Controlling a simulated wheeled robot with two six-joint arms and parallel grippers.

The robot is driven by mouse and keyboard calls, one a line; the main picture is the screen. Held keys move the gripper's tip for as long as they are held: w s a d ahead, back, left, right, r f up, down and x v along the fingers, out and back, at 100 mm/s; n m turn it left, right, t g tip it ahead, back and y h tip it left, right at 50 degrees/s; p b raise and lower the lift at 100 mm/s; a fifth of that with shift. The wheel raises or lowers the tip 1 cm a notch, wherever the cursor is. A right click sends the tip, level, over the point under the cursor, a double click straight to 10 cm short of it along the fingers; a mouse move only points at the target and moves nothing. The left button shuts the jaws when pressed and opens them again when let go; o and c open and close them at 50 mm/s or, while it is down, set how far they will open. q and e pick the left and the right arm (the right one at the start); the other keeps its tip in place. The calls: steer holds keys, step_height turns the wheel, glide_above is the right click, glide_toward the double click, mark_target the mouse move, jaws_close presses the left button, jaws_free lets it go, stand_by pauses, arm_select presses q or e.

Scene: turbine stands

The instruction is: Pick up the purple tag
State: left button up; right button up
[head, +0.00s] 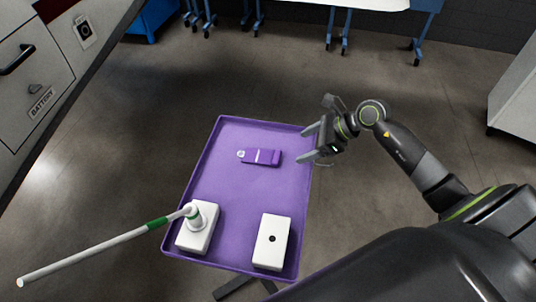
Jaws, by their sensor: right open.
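The purple tag (262,157) lies flat on the purple tray (225,187), in its upper middle. It has a thin white stripe and a small pale round piece at its left end. My right gripper (306,144) is open and empty at the tray's right edge. Its two fingers point left toward the tag, with a gap between them and the tag. My left gripper is not in view.
A white box with a dark dot (272,242) and a white block (197,228) carrying a white pole with green bands (156,224) stand at the tray's near end. The pole sticks out left. A grey cabinet (40,75) stands at upper left.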

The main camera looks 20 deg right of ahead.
mark_target(277, 156)
steer(key=shift+p+x, duration=0.45)
steer(key=shift+x, duration=1.45)
steer(key=shift+w+a+f+p, duration=0.1)
steer(key=shift+w+a+p, duration=0.1)
steer(key=shift+a+p, duration=0.3)
steer(key=shift+w+a+f+p, duration=0.3)
steer(key=shift+a+f+p, duration=0.1)
steer(key=shift+a, duration=0.15)
steer(key=shift+w+a+f+p, duration=0.35)
steer(key=shift+a+f+p, duration=0.05)
steer(key=shift+a, duration=0.2)
steer(key=shift+w+a+f, duration=0.25)
steer(key=shift+a+f, duration=0.05)
steer(key=shift+f, duration=0.3)
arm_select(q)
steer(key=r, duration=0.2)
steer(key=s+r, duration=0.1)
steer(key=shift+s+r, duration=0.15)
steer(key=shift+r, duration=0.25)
arm_select(e)
steer(key=c, duration=1.5)
